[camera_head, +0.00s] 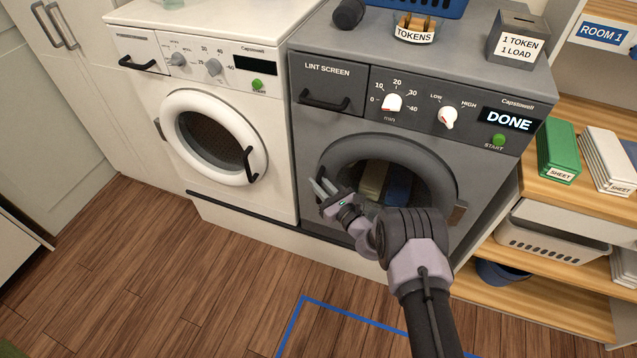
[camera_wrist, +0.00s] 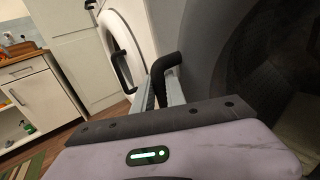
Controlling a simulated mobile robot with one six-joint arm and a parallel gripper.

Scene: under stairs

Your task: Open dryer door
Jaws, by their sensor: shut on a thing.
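The dryer (camera_head: 330,125) is the dark grey machine at the right, and its display reads DONE. Its round door (camera_head: 405,150) looks shut, with a hinge at the right and cloth showing behind the glass. My gripper (camera_head: 322,187) is at the left edge of this door. In the wrist view, my gripper (camera_wrist: 163,88) is shut on the black door handle (camera_wrist: 166,64). In the head view, my fingers partly cover the handle.
A white washer (camera_head: 135,85) with a black-handled round door stands close on the left. Wooden shelves (camera_head: 555,290) with a white basket (camera_head: 555,240) stand close on the right. The wooden floor in front is clear, with a blue tape outline (camera_head: 350,315).

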